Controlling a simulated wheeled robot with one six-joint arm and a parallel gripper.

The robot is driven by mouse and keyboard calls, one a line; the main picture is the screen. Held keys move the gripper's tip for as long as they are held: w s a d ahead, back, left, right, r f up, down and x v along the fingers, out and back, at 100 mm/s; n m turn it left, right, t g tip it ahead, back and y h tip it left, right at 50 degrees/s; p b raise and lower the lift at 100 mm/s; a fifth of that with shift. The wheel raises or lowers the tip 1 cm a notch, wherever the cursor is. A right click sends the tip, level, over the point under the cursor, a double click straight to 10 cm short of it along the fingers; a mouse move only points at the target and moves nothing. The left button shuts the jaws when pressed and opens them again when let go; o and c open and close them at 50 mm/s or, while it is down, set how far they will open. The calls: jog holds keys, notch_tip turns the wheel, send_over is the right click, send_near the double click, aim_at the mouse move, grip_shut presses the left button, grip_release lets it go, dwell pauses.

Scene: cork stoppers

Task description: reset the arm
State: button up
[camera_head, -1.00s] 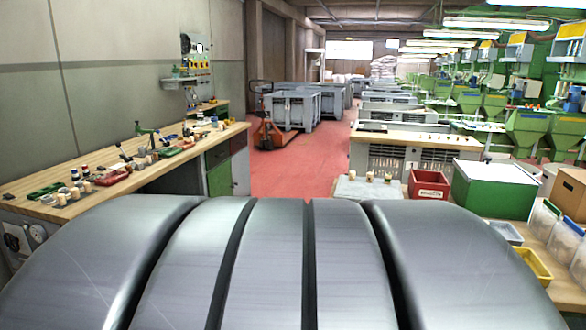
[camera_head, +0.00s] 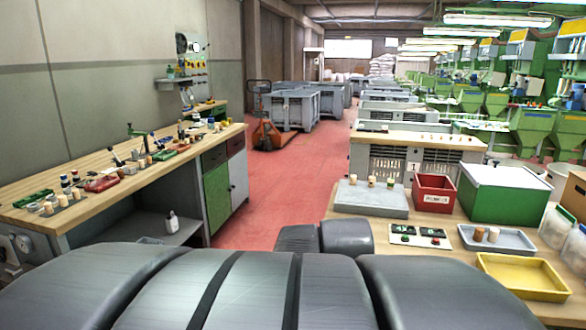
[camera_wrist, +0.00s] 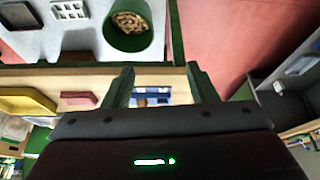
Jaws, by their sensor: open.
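My gripper (camera_wrist: 161,76) shows in the wrist view with its two fingers spread wide and nothing held between them. Behind the gap, apart from the fingers, lies a small bluish tray (camera_wrist: 165,98) with brownish pieces. My dark arm links fill the bottom of the head view, and the gripper does not show there. In the head view, cork stoppers stand on a grey slab (camera_head: 395,205) and two more in a grey tray (camera_head: 515,244) on the right bench (camera_head: 450,270).
The right bench holds a red box (camera_head: 433,194), a green box with a white lid (camera_head: 498,193) and a yellow tray (camera_head: 523,277). A cluttered wooden bench (camera_head: 95,208) is at left. Red floor (camera_head: 285,185) lies free between them. The wrist view shows a green round bin (camera_wrist: 127,42).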

jog(key=shift+w+d+r, duration=0.45)
jog(key=shift+w+r, duration=0.2)
jog(key=shift+w, duration=0.2)
